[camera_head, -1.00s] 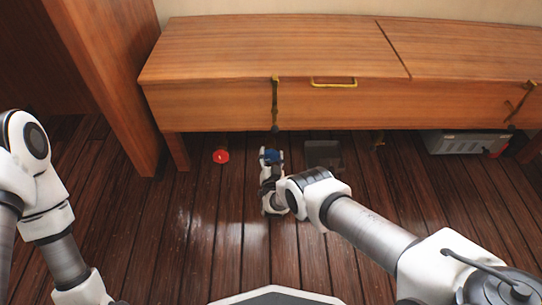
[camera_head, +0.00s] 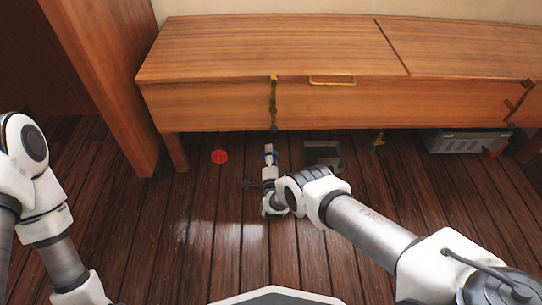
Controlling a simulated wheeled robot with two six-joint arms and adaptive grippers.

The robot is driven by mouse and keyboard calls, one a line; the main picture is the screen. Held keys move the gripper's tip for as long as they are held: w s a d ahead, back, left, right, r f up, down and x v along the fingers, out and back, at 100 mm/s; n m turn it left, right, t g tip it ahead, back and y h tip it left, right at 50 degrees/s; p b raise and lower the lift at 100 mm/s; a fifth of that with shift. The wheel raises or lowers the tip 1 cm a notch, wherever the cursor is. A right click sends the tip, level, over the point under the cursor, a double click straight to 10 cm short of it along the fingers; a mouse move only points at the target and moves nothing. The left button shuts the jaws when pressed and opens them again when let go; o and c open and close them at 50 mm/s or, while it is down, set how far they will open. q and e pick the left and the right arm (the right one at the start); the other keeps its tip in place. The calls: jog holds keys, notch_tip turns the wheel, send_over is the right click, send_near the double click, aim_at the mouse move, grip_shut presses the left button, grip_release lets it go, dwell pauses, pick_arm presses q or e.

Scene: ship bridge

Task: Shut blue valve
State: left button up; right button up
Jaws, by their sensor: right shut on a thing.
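The blue valve (camera_head: 270,154) is low near the floor, just in front of the wooden bench, and mostly hidden by my right gripper. My right gripper (camera_head: 270,160) reaches forward from the right and is shut on the blue valve. Only small blue parts show between and beside its fingers. A red valve (camera_head: 220,156) sits to the left of it, apart from the gripper. My left arm is at the left edge of the view, and its gripper is out of the frame.
The wooden bench (camera_head: 220,100) with a yellow handle (camera_head: 332,80) overhangs the valves. A dark box (camera_head: 323,154) stands right of the gripper. A grey case (camera_head: 466,142) lies under the bench at far right. The plank floor (camera_head: 200,240) in front is clear.

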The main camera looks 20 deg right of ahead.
jog(key=m, duration=0.5)
jog(key=shift+m, duration=0.3)
jog(key=m, duration=0.5)
jog(key=shift+w+f, duration=0.1)
jog(key=shift+f, duration=0.05)
jog(key=o, duration=1.2)
jog(key=shift+c, duration=0.2)
jog(key=shift+f, duration=0.1)
jog(key=v, duration=1.2)
